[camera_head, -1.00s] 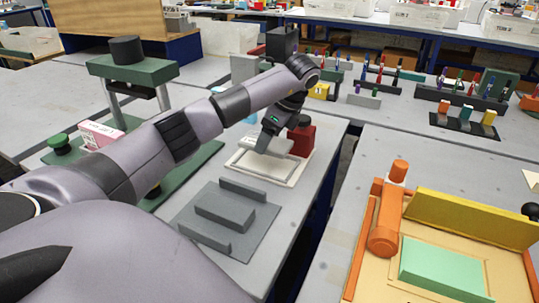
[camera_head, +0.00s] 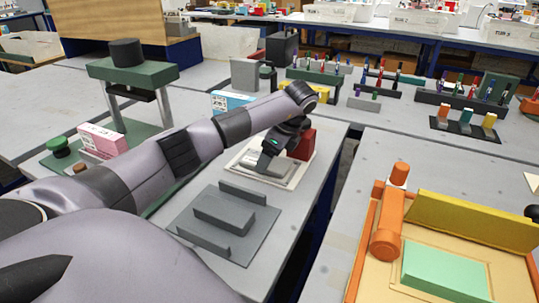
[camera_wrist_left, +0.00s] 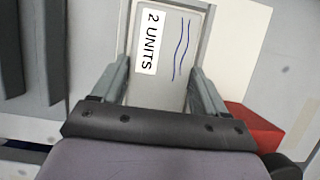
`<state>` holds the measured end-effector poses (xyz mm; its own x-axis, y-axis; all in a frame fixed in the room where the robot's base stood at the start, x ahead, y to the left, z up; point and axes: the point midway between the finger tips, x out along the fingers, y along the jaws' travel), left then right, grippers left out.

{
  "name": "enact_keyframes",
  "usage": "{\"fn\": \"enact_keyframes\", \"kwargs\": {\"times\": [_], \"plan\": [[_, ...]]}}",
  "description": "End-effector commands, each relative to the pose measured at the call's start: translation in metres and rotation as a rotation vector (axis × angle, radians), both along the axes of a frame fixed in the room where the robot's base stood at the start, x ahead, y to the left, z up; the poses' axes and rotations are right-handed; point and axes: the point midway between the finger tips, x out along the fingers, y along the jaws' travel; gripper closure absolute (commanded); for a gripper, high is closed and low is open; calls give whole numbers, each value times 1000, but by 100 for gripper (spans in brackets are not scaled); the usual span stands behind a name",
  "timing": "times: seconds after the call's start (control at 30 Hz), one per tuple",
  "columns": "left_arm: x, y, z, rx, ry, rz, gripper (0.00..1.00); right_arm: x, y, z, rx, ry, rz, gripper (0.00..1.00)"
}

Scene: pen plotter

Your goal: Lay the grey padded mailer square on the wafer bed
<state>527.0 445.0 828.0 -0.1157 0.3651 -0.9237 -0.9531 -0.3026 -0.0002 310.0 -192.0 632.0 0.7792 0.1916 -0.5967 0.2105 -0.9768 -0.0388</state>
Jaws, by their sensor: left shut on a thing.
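The grey padded mailer (camera_head: 279,168) is at the cream-white bed (camera_head: 258,179) with the red block, which I take for the wafer bed. My left gripper (camera_head: 267,160) points down over it. In the left wrist view, the gripper (camera_wrist_left: 158,72) is shut on the mailer (camera_wrist_left: 168,92), one finger on each long side. The mailer shows a "2 UNITS" label and blue wavy lines. It looks roughly in line with the bed (camera_wrist_left: 236,45). I cannot tell whether it touches the bed. Its near end is hidden by the gripper. My right gripper is not in view.
The red block (camera_head: 302,145) stands at the bed's far right. A grey ridged fixture (camera_head: 225,215) lies in front. Pink (camera_head: 100,142) and blue (camera_head: 232,101) boxes are behind my arm. An orange-framed station (camera_head: 386,235) is on the right table, across a gap.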

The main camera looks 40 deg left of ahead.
Motion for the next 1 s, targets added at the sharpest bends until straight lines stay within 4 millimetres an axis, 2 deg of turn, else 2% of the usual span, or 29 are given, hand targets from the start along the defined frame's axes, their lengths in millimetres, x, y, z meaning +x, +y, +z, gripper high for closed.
{"fn": "enact_keyframes", "kwargs": {"times": [0.07,0.1,0.17,0.4,0.53,0.7,0.83,1.0], "plan": [[0,0,-1,0,1,0,61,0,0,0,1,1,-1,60],[0,0,-2,-1,2,0,17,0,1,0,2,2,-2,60],[-1,0,-2,0,2,0,1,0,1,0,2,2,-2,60],[-1,0,-2,-1,7,0,1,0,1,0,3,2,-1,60],[-1,0,8,-1,6,-1,1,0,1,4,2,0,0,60],[4,-11,37,-1,-2,-4,1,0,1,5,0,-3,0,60],[7,-21,71,1,-2,-3,1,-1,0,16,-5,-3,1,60],[11,-33,100,2,-1,-1,1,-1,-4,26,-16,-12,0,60]]}}
